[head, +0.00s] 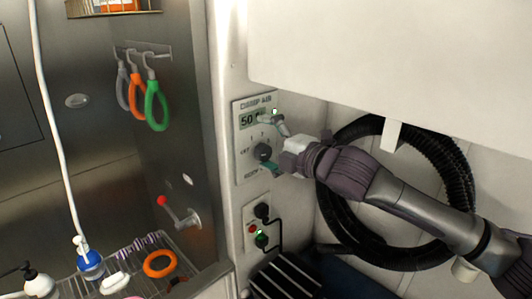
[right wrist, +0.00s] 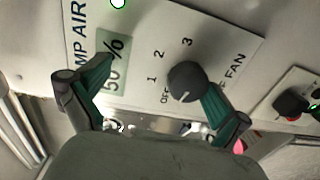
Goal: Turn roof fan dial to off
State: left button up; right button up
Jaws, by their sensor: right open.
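The roof fan dial (head: 263,152) is a dark round knob on a pale wall panel (head: 243,177). In the right wrist view, the dial (right wrist: 184,78) has marks OFF, 1, 2 and 3 around it. Its short white line points toward the bottom of that picture, slightly left; I cannot tell if it meets a mark. My right gripper (head: 273,144) is open at the panel. In the right wrist view, its green fingers (right wrist: 154,92) are wide apart. One is by the 50 % display; the other overlaps the dial's lower right edge, contact unclear. My left gripper is not in view.
A lower box (head: 256,215) with a red and a green button and a dark plug sits below the panel. A coiled black hose (head: 455,165) hangs behind my right arm. A white cabinet (head: 400,60) overhangs above. Coloured loops (head: 156,105) hang at left.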

aim_at(258, 107)
jog(key=shift+t, duration=0.3)
jog(key=r, duration=0.7)
jog(key=shift+d+r, duration=0.1)
jog(key=shift+d, duration=0.2)
jog(key=shift+g, duration=0.6)
jog(key=f, duration=0.4)
jog(key=a+f, duration=0.1)
jog(key=f, duration=0.1)
jog(key=shift+c, duration=0.2)
jog(key=shift+s+d+r, duration=0.1)
jog(key=shift+s+d, duration=0.2)
jog(key=shift+s, duration=0.2)
jog(key=shift+c, duration=0.6)
jog(key=shift+s+d, duration=0.2)
jog(key=f+p+v, duration=0.1)
jog(key=p+v, duration=0.1)
jog(key=v, duration=1.3)
jog(key=shift+s+f+p, duration=0.35)
jog(key=shift+f, duration=0.25)
